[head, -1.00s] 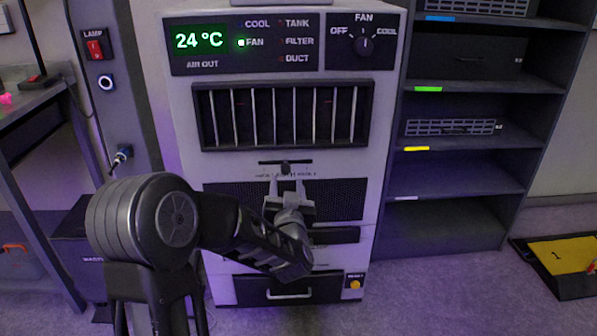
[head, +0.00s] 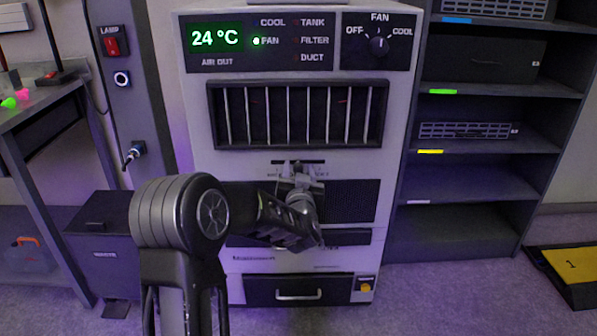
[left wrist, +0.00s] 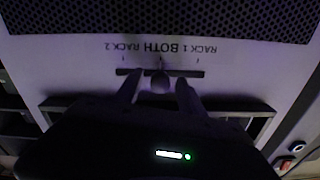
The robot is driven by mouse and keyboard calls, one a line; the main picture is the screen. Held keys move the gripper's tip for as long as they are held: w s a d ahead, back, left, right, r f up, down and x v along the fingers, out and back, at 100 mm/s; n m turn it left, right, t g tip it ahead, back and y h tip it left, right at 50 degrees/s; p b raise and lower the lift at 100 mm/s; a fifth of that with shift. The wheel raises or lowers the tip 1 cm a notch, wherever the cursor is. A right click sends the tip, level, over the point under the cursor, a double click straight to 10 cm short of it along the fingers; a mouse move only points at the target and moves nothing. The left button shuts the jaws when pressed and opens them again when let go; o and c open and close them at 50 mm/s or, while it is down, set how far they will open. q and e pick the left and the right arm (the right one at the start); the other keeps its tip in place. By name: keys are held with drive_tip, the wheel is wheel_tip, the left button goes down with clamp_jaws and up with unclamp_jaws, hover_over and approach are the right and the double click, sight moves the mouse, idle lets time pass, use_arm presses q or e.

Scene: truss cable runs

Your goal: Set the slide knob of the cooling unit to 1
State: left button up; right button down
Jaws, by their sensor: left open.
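The cooling unit (head: 200,120) is a tall pale cabinet ahead of me. Its slide slot (head: 274,162) is a thin dark bar below the louvred vent. In the left wrist view the slot (left wrist: 200,73) and its labels appear upside down, reading RACK 1, BOTH and RACK 2. The slide knob (left wrist: 160,84) is at the middle, by BOTH. My left gripper (head: 299,169) is open in front of the slot. In the left wrist view its fingers (left wrist: 159,90) stand on either side of the knob, without a clear grip on it. My right gripper is out of view.
Above the slot are a display (head: 215,38) reading 24 °C, with the FAN light lit, and a rotary FAN dial (head: 380,45). A dark shelf rack (head: 465,190) stands at right. A workbench (head: 45,105) and a dark bin (head: 100,245) are at left.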

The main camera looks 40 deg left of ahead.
use_arm(q)
drive_tip(key=shift+w+a, duration=0.1)
drive_tip(key=shift+w, duration=0.1)
drive_tip(key=shift+c, duration=0.2)
clamp_jaws()
drive_tip(key=shift+s, duration=0.1)
idle(1.1)
